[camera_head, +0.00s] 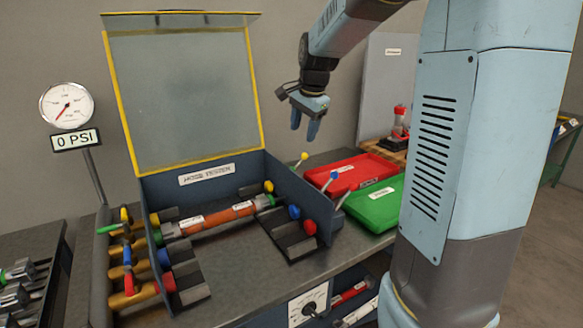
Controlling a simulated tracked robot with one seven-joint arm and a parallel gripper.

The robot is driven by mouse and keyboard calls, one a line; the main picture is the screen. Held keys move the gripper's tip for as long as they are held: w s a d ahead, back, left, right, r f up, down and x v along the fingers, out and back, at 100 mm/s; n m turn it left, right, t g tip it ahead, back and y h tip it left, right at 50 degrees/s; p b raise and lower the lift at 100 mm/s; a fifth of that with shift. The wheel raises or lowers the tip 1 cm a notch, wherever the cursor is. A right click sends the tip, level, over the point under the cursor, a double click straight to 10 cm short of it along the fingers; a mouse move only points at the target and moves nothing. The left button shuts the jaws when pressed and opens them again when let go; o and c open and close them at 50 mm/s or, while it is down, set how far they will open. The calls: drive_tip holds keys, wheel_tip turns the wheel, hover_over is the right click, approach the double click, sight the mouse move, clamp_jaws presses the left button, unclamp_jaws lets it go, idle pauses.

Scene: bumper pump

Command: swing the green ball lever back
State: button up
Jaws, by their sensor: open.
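The hose tester (206,174) is a dark blue box with its clear, yellow-edged lid (185,95) raised. An orange hose (225,217) lies in it between green-marked fittings. On its right side stand a yellow ball lever (303,157) and a blue ball lever (334,175). I cannot clearly make out a green ball lever there. On the left side, a green handle (115,228) points sideways, unlike the blue handle (127,255) below it. My gripper (305,122) is open and empty, pointing down, above and behind the box's right side, apart from the levers.
A red tray (350,172) and a green tray (374,202) lie right of the box. A gauge (67,106) and a "0 PSI" display (76,139) stand at left. My own body covers much of the right. Air around my gripper looks free.

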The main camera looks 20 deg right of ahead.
sight(292, 167)
drive_tip(key=w+f+m, duration=0.3)
drive_tip(key=w+f, duration=0.1)
drive_tip(key=w, duration=0.3)
drive_tip(key=shift+g, duration=0.3)
drive_tip(key=x, duration=1.4)
drive_tip(key=shift+w+d, duration=0.15)
drive_tip(key=shift+d, duration=0.2)
drive_tip(key=shift+c, duration=0.3)
clamp_jaws()
